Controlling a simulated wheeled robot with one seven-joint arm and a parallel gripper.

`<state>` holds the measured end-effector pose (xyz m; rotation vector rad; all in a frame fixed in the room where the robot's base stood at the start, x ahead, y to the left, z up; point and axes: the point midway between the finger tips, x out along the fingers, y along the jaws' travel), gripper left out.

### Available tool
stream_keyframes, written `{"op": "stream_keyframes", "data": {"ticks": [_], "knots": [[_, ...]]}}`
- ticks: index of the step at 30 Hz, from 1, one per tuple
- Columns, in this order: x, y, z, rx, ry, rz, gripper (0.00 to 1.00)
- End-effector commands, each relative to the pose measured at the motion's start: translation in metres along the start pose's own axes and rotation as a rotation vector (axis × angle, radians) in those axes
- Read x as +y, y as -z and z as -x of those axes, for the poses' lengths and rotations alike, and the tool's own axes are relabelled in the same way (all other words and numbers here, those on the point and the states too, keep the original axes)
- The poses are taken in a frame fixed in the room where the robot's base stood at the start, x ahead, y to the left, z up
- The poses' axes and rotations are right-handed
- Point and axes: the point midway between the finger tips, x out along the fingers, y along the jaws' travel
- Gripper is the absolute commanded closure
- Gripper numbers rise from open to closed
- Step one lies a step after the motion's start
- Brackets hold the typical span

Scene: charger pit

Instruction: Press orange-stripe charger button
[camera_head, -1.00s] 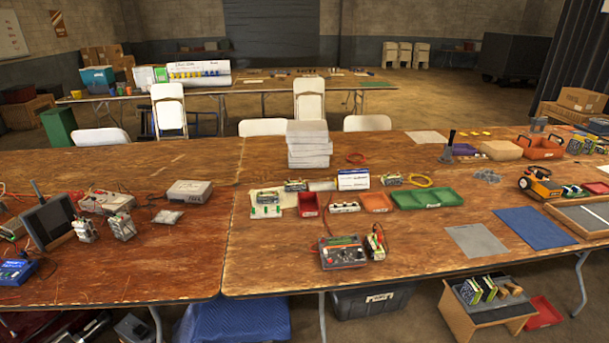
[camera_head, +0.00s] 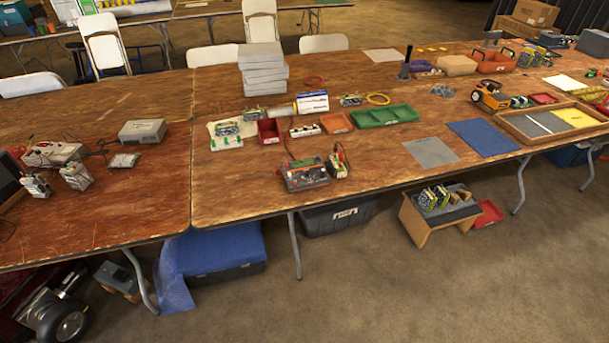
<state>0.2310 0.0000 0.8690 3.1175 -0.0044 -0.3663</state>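I cannot make out an orange stripe or a button on any device from here. A grey charger-like box with a dark panel (camera_head: 305,174) sits near the front edge of the right wooden table, with a red cable behind it. A small upright unit (camera_head: 338,161) stands just right of it. An orange and black device (camera_head: 490,96) sits farther right on the same table. A pale grey box (camera_head: 143,131) lies on the left table, with small upright units (camera_head: 76,176) near it. My gripper is not in view.
The right table (camera_head: 235,196) has bare wood at its front left. Green (camera_head: 385,116) and red (camera_head: 269,131) trays lie mid-table. A dark bin (camera_head: 338,217), a wooden stand (camera_head: 436,231) and a blue-covered box (camera_head: 210,252) are under the tables. The front floor (camera_head: 400,305) is clear.

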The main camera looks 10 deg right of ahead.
Motion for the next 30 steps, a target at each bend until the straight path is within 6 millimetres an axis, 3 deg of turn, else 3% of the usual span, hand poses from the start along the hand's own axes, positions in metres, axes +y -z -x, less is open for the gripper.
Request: {"op": "stream_keyframes", "data": {"ticks": [3, 30], "knots": [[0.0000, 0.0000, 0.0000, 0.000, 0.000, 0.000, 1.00], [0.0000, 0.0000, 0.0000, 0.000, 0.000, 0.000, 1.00]]}}
